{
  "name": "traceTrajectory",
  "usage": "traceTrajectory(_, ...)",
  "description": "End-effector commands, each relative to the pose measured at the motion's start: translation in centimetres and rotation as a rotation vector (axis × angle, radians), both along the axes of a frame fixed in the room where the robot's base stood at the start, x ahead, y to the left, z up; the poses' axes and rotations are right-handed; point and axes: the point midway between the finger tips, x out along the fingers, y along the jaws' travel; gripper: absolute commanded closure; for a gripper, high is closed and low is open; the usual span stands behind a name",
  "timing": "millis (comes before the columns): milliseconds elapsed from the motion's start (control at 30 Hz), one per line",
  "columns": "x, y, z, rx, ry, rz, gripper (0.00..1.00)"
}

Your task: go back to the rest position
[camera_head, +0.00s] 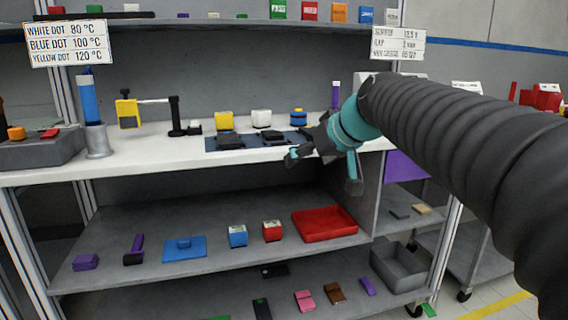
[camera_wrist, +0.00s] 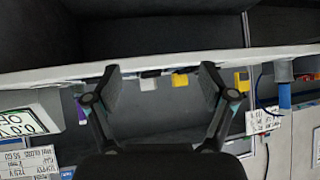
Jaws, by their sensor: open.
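My gripper (camera_head: 325,168) is at the front edge of the white worktop (camera_head: 180,156) in the head view, right of centre. Its two teal and black fingers are spread, with nothing between them. In the wrist view my gripper (camera_wrist: 160,74) also shows wide open and empty, with the worktop edge beyond the fingertips. My dark ribbed arm reaches in from the right and hides part of the worktop's right end.
A blue cylinder (camera_head: 88,100) stands left. A red tray (camera_head: 325,223) sits on the shelf below. A grey bin (camera_head: 399,268) is lower right.

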Motion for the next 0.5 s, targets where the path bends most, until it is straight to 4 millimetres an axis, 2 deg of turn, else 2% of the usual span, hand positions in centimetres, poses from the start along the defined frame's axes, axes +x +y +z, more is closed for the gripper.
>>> traceTrajectory(33,-2.5,-0.9,-1.4,-0.013,0.034,-0.031,0.17)
traceTrajectory(100,-5.5,-2.1,-3.6,-0.03,0.084,-0.075,0.17)
traceTrajectory(267,-12.4,-4.7,-9.0,-0.071,0.187,-0.183,0.17)
traceTrajectory(400,-18.4,-6.9,-14.1,-0.112,0.269,-0.278,0.17)
traceTrajectory(500,-22.0,-8.3,-17.5,-0.139,0.314,-0.341,0.17)
